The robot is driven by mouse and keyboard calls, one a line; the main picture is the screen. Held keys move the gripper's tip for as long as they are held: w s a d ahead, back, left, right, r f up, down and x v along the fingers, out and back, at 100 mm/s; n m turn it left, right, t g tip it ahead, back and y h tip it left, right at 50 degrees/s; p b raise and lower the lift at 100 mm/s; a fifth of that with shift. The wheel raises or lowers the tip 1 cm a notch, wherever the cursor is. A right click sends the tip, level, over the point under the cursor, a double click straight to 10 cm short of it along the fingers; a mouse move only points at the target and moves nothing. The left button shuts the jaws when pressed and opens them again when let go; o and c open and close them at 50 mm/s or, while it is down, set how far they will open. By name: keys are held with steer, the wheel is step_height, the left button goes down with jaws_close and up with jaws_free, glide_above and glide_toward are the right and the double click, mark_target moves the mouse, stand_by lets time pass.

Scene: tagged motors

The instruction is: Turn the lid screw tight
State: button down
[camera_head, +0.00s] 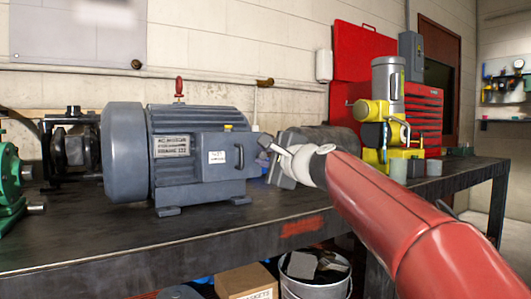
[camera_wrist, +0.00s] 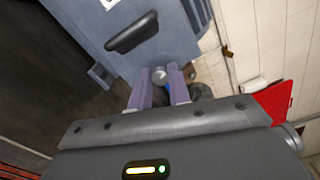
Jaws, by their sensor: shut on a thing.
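The grey-blue motor (camera_head: 180,150) stands on the dark workbench, with a nameplate on its side. Its terminal box lid (camera_head: 239,180) has a dark handle (camera_head: 239,157) and a white tag (camera_head: 217,157). In the wrist view the lid (camera_wrist: 185,45) fills the upper middle, with the handle (camera_wrist: 131,33) across it. The round silver head of the lid screw (camera_wrist: 160,75) sits between the fingertips of my gripper (camera_wrist: 161,78), at the lid's lower edge. My gripper is shut on it. In the head view my gripper (camera_head: 268,147) is at the lid's right side; the screw cannot be made out there.
A second dark grey motor (camera_head: 320,138) stands close behind my gripper. A yellow and grey machine (camera_head: 387,115) stands on the right of the bench (camera_head: 110,248). A green machine (camera_head: 10,185) is at the far left. The bench front is mostly clear.

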steer(key=m+p, duration=0.2)
steer(key=m, duration=0.3)
steer(key=shift+m, duration=0.3)
steer(key=m+p, duration=0.3)
steer(key=m, duration=0.3)
steer(key=m+p, duration=0.2)
steer(key=m, duration=0.3)
steer(key=shift+f+m, duration=0.1)
steer(key=shift+m, duration=0.3)
steer(key=m, duration=0.5)
steer(key=shift+w+d, duration=0.1)
steer(key=shift+m, duration=0.3)
steer(key=c, duration=1.3)
jaws_free()
